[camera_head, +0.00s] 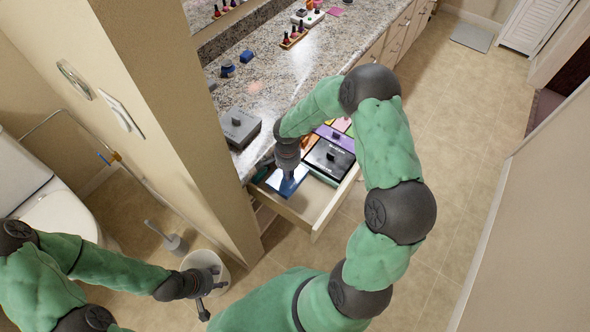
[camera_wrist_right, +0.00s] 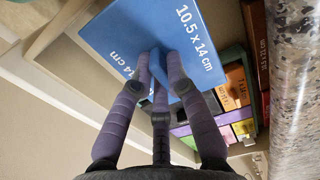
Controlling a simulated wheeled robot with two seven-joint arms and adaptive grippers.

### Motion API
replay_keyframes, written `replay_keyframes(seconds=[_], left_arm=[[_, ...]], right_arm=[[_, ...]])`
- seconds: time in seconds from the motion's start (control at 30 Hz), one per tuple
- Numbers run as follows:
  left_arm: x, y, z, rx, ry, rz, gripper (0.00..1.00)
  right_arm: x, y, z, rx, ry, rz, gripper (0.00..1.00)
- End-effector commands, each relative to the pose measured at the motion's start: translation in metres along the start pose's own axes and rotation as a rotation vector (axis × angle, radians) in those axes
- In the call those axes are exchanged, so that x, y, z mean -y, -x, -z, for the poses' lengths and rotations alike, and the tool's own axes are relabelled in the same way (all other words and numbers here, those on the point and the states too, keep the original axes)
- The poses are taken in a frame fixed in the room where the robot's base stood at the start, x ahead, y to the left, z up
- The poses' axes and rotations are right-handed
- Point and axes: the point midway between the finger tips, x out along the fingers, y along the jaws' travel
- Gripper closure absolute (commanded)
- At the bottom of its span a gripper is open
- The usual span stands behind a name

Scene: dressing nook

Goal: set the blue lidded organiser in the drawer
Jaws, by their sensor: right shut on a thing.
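The blue lidded organiser (camera_head: 287,186) is at the near-left end of the open drawer (camera_head: 314,229). In the right wrist view its blue lid (camera_wrist_right: 112,32) is marked 10.5 x 14 cm. My right gripper (camera_head: 289,173) is shut on the organiser's lid knob, which the fingers (camera_wrist_right: 160,65) largely hide. I cannot tell whether the organiser's underside touches the drawer floor. My left gripper (camera_head: 212,298) is empty, with its fingers spread, low by a white bin (camera_head: 207,262).
A black-lidded organiser (camera_head: 331,157), a purple one (camera_head: 336,137) and other coloured boxes fill the drawer's far part. A grey lidded box (camera_head: 240,127) stands on the granite counter (camera_head: 275,84). A wall post (camera_head: 185,120) stands left of the drawer.

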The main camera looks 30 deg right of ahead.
Motion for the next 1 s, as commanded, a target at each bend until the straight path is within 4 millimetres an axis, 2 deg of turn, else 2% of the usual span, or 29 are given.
replay_keyframes(seconds=[0.03, 0.2, 0.37, 0.6, 1.0], left_arm=[[0.002, -0.005, 0.000, 0.000, 0.000, 0.000, 0.60], [0.005, -0.014, 0.001, 0.000, 0.000, 0.000, 0.60], [0.006, -0.018, 0.001, 0.000, 0.000, 0.000, 0.60], [0.010, -0.028, 0.001, 0.000, 0.000, 0.000, 0.60], [0.011, -0.031, 0.001, 0.000, 0.000, 0.000, 0.60]], right_arm=[[-0.001, -0.012, 0.000, 0.001, 0.001, -0.002, 1.00], [-0.001, -0.041, -0.001, 0.001, 0.003, -0.002, 1.00], [0.000, -0.052, 0.000, 0.000, 0.003, 0.000, 1.00], [-0.001, -0.082, -0.001, 0.001, 0.005, -0.002, 1.00], [0.000, -0.085, 0.000, 0.000, 0.004, 0.000, 1.00]])
